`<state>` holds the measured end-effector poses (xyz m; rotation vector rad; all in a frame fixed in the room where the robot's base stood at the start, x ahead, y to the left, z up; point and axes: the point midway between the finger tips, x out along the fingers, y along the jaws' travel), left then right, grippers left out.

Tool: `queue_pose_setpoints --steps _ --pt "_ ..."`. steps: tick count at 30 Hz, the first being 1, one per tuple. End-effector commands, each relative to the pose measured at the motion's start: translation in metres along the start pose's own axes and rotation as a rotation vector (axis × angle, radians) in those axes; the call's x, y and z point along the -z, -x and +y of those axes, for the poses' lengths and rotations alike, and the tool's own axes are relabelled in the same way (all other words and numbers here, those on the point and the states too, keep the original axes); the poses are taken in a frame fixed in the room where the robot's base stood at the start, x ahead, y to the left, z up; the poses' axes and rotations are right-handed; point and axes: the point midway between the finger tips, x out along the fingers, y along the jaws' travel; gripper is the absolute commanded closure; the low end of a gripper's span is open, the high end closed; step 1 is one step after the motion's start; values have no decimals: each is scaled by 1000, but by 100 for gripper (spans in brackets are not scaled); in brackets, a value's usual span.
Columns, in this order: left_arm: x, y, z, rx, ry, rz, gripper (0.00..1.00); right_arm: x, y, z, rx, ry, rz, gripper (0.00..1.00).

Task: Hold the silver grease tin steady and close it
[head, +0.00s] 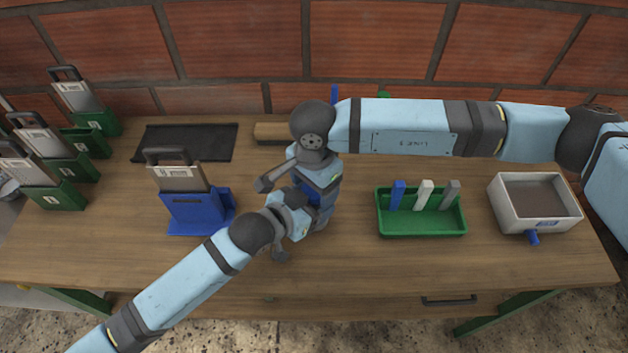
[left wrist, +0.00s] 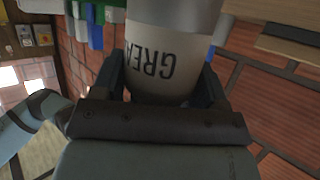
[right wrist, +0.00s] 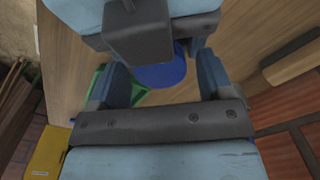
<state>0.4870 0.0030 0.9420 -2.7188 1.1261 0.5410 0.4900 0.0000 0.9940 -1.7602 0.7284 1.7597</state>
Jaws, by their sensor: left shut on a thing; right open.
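The grease tin (left wrist: 160,60) shows in the left wrist view, with a pale label reading "GREA" and a grey band at the top of the picture. My left gripper (left wrist: 158,84) is shut around its side. In the head view the left gripper (head: 306,212) is at mid-table, and the arms hide most of the tin. My right gripper (right wrist: 161,80) is open and pointing down, just above the left gripper. A round blue thing (right wrist: 160,76) shows between its fingers in the right wrist view; I cannot tell whether they touch it. The tin's rim is hidden.
A blue holder (head: 197,212) stands left of the grippers. A green tray (head: 421,224) with several upright pieces and a white box (head: 536,203) are on the right. A dark mat (head: 186,143) and a wooden block (head: 272,132) lie behind. Several green holders stand far left.

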Motion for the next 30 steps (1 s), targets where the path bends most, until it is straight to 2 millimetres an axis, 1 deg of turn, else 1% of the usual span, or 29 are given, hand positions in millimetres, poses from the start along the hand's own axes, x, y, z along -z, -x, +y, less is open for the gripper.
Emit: queue_pose_setpoints --steps 1,2,3,5,6,8,14,19,22,30 --pt "0 0 0 0 0 1 99 0 0 0 0 0 0 27" --pt "0 0 0 0 0 1 99 0 0 0 0 0 0 31" --pt "0 0 0 0 0 1 99 0 0 0 0 0 0 40" --pt "0 0 0 0 0 1 99 0 0 0 0 0 0 54" --pt "0 0 0 0 0 1 99 0 0 0 0 0 0 63" --pt "0 0 0 0 0 1 99 0 0 0 0 0 0 76" --pt "0 0 0 0 0 1 99 0 0 0 0 -17 0 77" --pt "0 0 0 0 0 1 99 0 0 0 1 -199 -1 77" --pt "0 0 0 0 0 1 99 0 0 0 0 -272 -1 77" --pt "0 0 0 -1 0 1 99 0 0 0 0 -286 0 77"
